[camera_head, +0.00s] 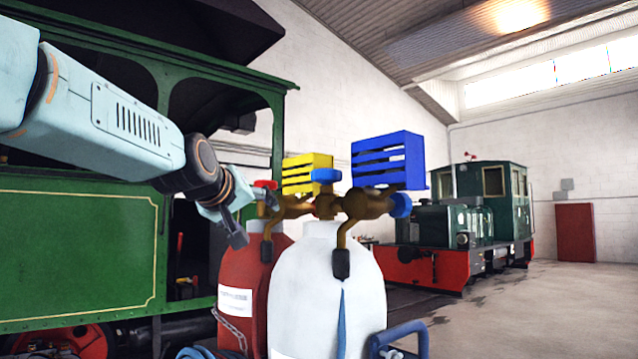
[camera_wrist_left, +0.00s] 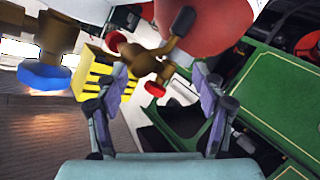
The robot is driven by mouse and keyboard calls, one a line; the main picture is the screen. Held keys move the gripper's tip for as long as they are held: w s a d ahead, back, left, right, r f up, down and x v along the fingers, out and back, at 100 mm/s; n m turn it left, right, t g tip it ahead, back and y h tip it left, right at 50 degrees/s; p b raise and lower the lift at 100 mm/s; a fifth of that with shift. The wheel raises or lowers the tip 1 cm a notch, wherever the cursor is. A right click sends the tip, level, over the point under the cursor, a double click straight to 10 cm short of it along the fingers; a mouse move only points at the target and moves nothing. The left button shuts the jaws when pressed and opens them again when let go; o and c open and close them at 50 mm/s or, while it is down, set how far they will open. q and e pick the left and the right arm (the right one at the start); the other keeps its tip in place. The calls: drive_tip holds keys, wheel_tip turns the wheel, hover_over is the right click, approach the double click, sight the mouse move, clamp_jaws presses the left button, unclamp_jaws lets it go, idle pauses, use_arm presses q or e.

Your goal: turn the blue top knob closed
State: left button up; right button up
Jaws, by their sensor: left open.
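The blue top knob (camera_head: 325,175) sits on top of the brass valve (camera_head: 326,205) of the white cylinder (camera_head: 325,290). It also shows in the left wrist view at the left (camera_wrist_left: 45,77), outside the jaws. My left gripper (camera_head: 248,215) is open and empty, left of the blue top knob and beside the red cylinder's valve. In the left wrist view the jaws (camera_wrist_left: 158,78) face that valve, with a red knob (camera_wrist_left: 155,88) between the fingers. The gripper is apart from the blue top knob. My right gripper is not in view.
The red cylinder (camera_head: 240,285) stands left of the white one; its red knob (camera_head: 265,184) is near my gripper. Another blue knob (camera_head: 400,205) is on the valve's right side. Yellow (camera_head: 307,172) and blue (camera_head: 388,160) slatted blocks are behind.

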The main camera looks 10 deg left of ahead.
use_arm(q)
wheel_tip(320, 180, up, 8)
drive_tip(key=d+m+t+b, duration=0.15)
drive_tip(key=m+t, duration=0.25)
drive_tip(key=m, duration=1.7)
drive_tip(key=m+g+h, duration=0.2)
drive_tip(key=m+h, duration=0.5)
drive_tip(key=m, duration=1.8)
approach(323, 176)
drive_tip(key=w, duration=0.4)
drive_tip(key=shift+s+d+r+m, duration=0.1)
drive_tip(key=shift+r+m, duration=0.3)
drive_tip(key=shift+r, duration=0.05)
drive_tip(key=shift+d+r, duration=0.1)
